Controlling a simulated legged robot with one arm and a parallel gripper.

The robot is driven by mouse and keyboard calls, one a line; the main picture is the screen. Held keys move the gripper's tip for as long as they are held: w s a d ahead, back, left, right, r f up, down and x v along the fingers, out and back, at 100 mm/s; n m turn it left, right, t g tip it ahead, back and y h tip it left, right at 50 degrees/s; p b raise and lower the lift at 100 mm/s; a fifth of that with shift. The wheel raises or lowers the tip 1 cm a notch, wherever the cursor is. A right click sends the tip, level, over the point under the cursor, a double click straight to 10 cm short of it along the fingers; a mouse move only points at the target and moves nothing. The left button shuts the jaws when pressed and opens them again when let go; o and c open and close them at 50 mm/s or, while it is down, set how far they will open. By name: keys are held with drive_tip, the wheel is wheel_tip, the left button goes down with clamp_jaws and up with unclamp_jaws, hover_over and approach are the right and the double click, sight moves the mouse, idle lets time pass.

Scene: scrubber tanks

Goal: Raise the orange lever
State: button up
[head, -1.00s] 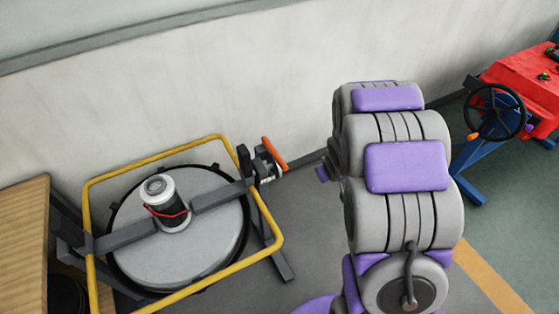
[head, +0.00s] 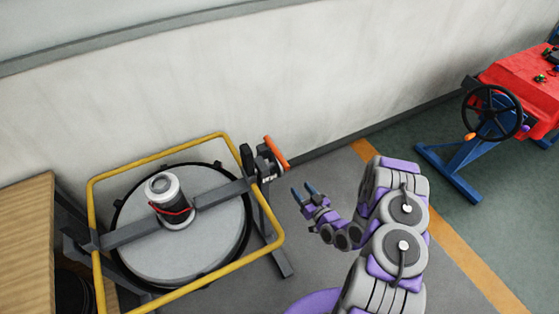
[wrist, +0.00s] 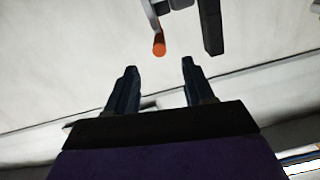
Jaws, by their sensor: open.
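The orange lever (head: 276,154) is on the right end of the tank's cross beam, close to the wall, and slants down to the right in the head view. In the wrist view its orange end (wrist: 159,45) shows beyond my fingertips, between them and a little above. My gripper (head: 305,190) is open and empty, to the right of and below the lever in the head view, apart from it. Both dark fingers (wrist: 158,69) are spread in the wrist view.
A round grey tank (head: 180,240) with a yellow tube frame (head: 279,232) stands at left. A wooden surface (head: 25,235) is at the far left. A red machine with a black handwheel (head: 492,112) stands at right. The wall (head: 200,90) runs behind; floor between is clear.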

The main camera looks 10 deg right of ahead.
drive_tip(key=s+d+m+t, duration=0.1)
drive_tip(key=d, duration=0.1)
approach(282, 161)
drive_tip(key=w, duration=0.1)
drive_tip(key=w+f+b, duration=0.1)
drive_tip(key=w, duration=0.1)
drive_tip(key=w+b, duration=0.1)
drive_tip(key=shift+w+a+f, duration=0.15)
drive_tip(key=shift+w+f, duration=0.05)
drive_tip(key=shift+f, duration=0.1)
drive_tip(key=x, duration=0.2)
drive_tip(key=a+b+x, duration=0.1)
drive_tip(key=x, duration=0.2)
drive_tip(key=shift+a, duration=0.15)
drive_tip(key=shift+w+a, duration=0.1)
drive_tip(key=shift+w, duration=0.4)
drive_tip(key=shift+w+d+r, duration=0.1)
drive_tip(key=shift+d, duration=0.4)
drive_tip(key=shift+a, duration=0.4)
drive_tip(key=c, duration=0.5)
drive_tip(key=shift+d, duration=0.15)
clamp_jaws()
